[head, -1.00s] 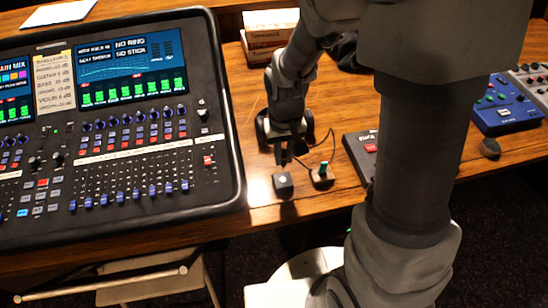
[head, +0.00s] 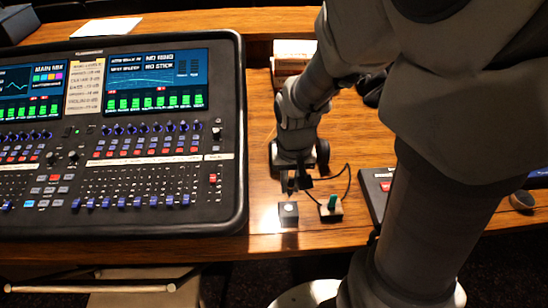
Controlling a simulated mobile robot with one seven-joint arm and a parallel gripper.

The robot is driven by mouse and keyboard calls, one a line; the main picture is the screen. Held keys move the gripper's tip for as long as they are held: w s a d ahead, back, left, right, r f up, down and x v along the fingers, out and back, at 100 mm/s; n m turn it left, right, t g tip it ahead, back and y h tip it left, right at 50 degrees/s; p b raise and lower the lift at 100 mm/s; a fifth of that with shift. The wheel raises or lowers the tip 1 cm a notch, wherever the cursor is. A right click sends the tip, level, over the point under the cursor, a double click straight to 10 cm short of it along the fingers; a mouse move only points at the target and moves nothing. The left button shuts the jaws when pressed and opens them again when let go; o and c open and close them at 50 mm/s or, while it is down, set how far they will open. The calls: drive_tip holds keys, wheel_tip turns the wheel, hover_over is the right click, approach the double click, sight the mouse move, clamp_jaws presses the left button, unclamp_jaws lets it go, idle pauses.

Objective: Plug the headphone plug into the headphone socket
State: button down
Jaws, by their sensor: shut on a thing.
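My gripper (head: 293,188) points down just above and behind a small dark box (head: 288,215) with a pale round spot on top, seemingly the headphone socket. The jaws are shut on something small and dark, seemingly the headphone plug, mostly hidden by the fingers. I cannot tell whether its tip touches the box. The headphones (head: 321,153) lie behind my gripper, largely hidden by it. A thin black cable (head: 349,181) loops to the right of my gripper.
A small box with an upright green piece (head: 332,203) stands close to the right of the dark box. The big mixing desk (head: 238,130) fills the left. The table's front edge is near.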

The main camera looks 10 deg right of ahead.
wheel_tip(320, 180, up, 2)
drive_tip(key=shift+s+r+p, duration=0.1)
drive_tip(key=shift+r+p, duration=0.1)
drive_tip(key=shift+p, duration=0.8)
drive_tip(key=w+a+r+p, duration=0.4)
drive_tip(key=w+a+p, duration=0.1)
drive_tip(key=w, duration=0.4)
drive_tip(key=w+a+r+p, duration=0.4)
drive_tip(key=w+p, duration=0.1)
drive_tip(key=w, duration=0.4)
drive_tip(key=w+a+r+p, duration=0.4)
drive_tip(key=w+a+p, duration=0.15)
drive_tip(key=w, duration=0.45)
drive_tip(key=f+b, duration=0.2)
drive_tip(key=f, duration=0.1)
drive_tip(key=f+b, duration=0.2)
drive_tip(key=d+f+b, duration=0.1)
drive_tip(key=f+b, duration=0.1)
drive_tip(key=f, duration=0.1)
drive_tip(key=shift+d+f, duration=0.1)
drive_tip(key=shift+f, duration=0.2)
drive_tip(key=shift+w+f, duration=0.1)
drive_tip(key=shift+f, duration=0.45)
drive_tip(key=shift+f+b, duration=0.15)
drive_tip(key=shift+b, duration=0.2)
drive_tip(key=shift+f, duration=0.35)
drive_tip(key=shift+w+f+b, duration=0.1)
drive_tip(key=shift+f+b, duration=0.35)
drive_tip(key=shift+b, duration=0.3)
